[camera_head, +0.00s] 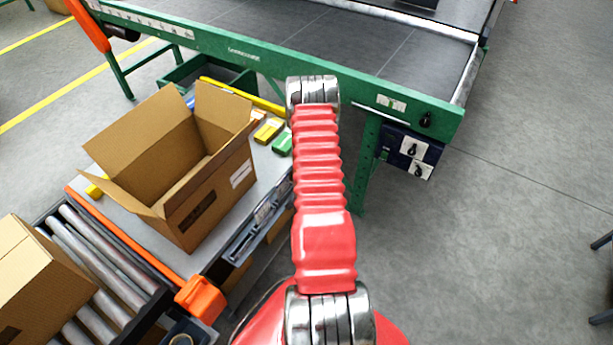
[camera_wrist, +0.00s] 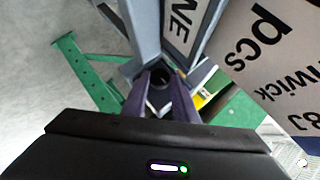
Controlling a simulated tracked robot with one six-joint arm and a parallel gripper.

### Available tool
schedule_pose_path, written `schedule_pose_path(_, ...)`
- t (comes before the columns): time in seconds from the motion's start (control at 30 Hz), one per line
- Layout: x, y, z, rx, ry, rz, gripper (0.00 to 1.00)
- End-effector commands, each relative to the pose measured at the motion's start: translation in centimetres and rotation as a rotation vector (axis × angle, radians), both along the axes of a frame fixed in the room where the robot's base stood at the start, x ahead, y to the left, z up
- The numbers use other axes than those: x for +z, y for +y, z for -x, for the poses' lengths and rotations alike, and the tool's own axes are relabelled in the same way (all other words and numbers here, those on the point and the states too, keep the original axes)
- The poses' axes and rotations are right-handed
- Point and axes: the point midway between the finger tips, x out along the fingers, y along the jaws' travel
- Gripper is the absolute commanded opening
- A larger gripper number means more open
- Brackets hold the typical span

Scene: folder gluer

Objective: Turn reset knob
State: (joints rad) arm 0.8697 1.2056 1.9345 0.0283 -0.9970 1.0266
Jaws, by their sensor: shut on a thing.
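In the wrist view, my gripper (camera_wrist: 161,88) has its two dark fingers closed around a small, dark, round knob (camera_wrist: 161,76). The knob sits in front of a grey metal part, and the fingers hide its sides. I cannot read a label on it or tell how far it is turned. In the head view, my red arm reaches up the middle to the green conveyor frame, and my gripper is hidden behind it. Other black knobs show there: one on the frame's right end (camera_head: 425,120) and some on a dark blue control box (camera_head: 410,147) below.
An open cardboard box (camera_head: 215,185) stands on a grey table left of my arm, with yellow and green blocks behind it. A roller conveyor (camera_head: 105,260) with another box is at lower left. A large printed label (camera_wrist: 270,50) is close in the wrist view.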

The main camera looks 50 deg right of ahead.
Motion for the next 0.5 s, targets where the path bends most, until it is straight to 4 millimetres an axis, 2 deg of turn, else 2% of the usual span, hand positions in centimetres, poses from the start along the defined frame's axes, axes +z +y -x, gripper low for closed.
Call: schedule_pose_path(0.5, -0.23, -0.05, 0.31, -0.008, 0.042, -0.002, 0.04)
